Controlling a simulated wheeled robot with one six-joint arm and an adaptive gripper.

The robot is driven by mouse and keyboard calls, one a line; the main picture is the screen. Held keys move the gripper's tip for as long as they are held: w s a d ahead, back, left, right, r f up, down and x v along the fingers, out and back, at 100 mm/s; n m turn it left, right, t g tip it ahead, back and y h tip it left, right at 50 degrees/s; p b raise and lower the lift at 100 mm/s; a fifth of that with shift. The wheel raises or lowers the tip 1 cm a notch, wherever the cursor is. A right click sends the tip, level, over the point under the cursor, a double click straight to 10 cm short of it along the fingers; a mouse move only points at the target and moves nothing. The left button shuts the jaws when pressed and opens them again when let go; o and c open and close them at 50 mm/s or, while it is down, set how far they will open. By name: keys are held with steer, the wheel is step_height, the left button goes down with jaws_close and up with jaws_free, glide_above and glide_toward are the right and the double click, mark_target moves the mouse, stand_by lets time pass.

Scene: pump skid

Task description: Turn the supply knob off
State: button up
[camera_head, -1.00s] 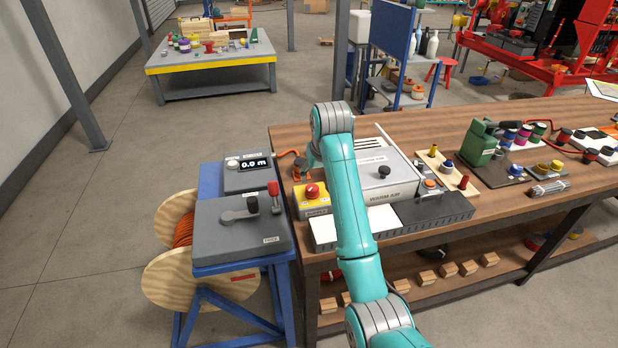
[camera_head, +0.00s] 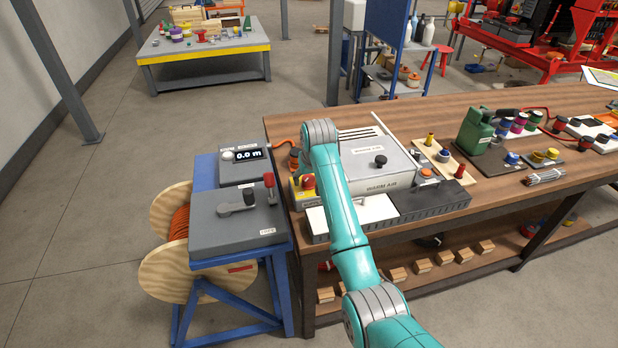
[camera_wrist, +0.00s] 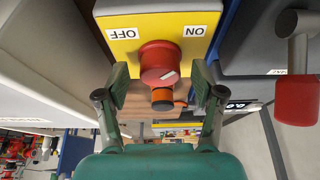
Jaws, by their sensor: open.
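The supply knob (camera_wrist: 160,64) is round and red, on a yellow box (camera_wrist: 192,22) labelled OFF and ON, which appear upside down in the wrist view. A short white mark on the knob's face lies slanted, toward the ON side of the picture. My gripper (camera_wrist: 160,84) is open, with one finger on each side of the knob and visible gaps between. In the head view the red knob (camera_head: 308,182) and its yellow box (camera_head: 297,201) stand at the bench's left end, partly behind my arm. My gripper is hidden there.
A grey box marked WARM AIR (camera_head: 372,162) stands right of the knob. A grey crank unit with a red lever (camera_head: 269,187) stands on a blue stand to the left; that lever hangs large at the right of the wrist view (camera_wrist: 296,85). Cable reel (camera_head: 180,240) below.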

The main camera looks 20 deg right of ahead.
steer(key=c, duration=1.1)
steer(key=shift+c, duration=0.2)
steer(key=shift+d+n, duration=0.1)
steer(key=shift+n, duration=0.3)
steer(key=n+y, duration=0.1)
steer(key=n, duration=0.2)
steer(key=shift+w+d, duration=0.1)
steer(key=n+g+y, duration=0.1)
steer(key=n+y, duration=0.1)
steer(key=n, duration=0.3)
steer(key=shift+w+d, duration=0.1)
steer(key=n+g, duration=0.1)
steer(key=n, duration=0.1)
steer(key=n+y, duration=0.1)
steer(key=n, duration=0.2)
steer(key=shift+w+g, duration=0.1)
steer(key=shift+g, duration=0.3)
steer(key=n+g, duration=0.1)
steer(key=n, duration=0.3)
steer(key=shift+w+g, duration=0.1)
steer(key=shift+g, duration=0.2)
steer(key=shift+y, duration=0.3)
